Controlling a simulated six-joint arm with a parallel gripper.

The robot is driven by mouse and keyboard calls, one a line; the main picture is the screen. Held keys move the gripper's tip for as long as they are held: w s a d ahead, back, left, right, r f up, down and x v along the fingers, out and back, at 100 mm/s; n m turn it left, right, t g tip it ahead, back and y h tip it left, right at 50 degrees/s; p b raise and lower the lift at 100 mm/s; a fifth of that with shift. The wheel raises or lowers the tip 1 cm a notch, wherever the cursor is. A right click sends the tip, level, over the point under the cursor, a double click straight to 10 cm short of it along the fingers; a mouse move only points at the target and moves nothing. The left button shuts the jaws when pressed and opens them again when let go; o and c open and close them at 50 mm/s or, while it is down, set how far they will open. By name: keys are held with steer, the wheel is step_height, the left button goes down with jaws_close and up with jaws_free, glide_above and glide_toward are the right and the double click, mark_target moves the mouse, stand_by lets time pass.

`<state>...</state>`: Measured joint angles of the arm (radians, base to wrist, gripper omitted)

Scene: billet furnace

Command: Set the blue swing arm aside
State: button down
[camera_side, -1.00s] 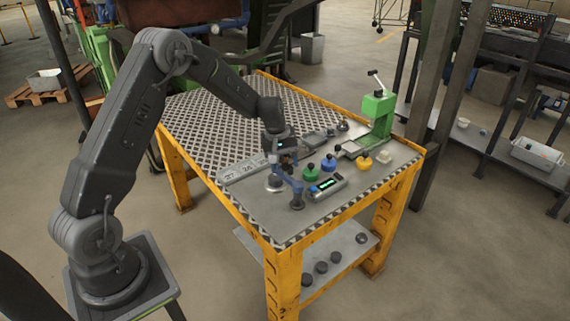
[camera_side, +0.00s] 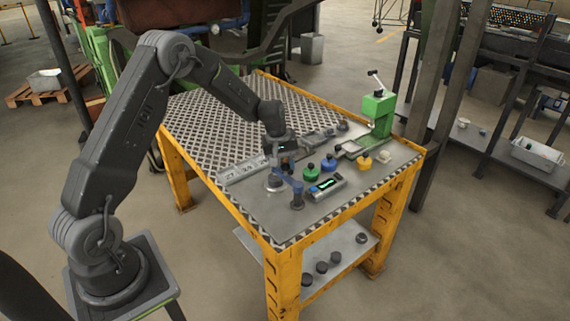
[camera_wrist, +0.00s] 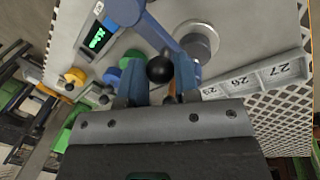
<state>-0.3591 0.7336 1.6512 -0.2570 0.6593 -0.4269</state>
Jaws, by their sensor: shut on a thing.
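The blue swing arm (camera_side: 292,183) stands on the front part of the table, with its dark round post base (camera_side: 297,203) below. In the wrist view the blue arm (camera_wrist: 158,32) runs from its pivot at the top toward a round metal piece (camera_wrist: 200,42). A black ball knob (camera_wrist: 160,69) shows between the fingers. My gripper (camera_wrist: 160,88) is shut on the swing arm's knob, and it also shows in the side view (camera_side: 284,158). The exact finger contact is partly hidden.
Green (camera_side: 311,173), blue (camera_side: 328,164) and yellow (camera_side: 364,163) knobbed pieces and a lit display box (camera_side: 327,186) stand to the right. A numbered strip (camera_side: 243,170) lies to the left. A green press (camera_side: 377,115) stands at the back right. The patterned tabletop behind is largely clear.

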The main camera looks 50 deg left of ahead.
steer(key=shift+s, duration=0.1)
stand_by(0.3)
steer(key=s+d+n+y, duration=0.2)
steer(key=s+d+n, duration=0.2)
steer(key=n, duration=1.1)
steer(key=shift+s+d+y, duration=0.3)
steer(key=shift+s, duration=0.3)
steer(key=c, duration=0.9)
jaws_free()
steer(key=shift+o, duration=0.2)
step_height(320, 180, up, 14)
steer(key=s+d, duration=0.2)
steer(key=shift+f, duration=0.15)
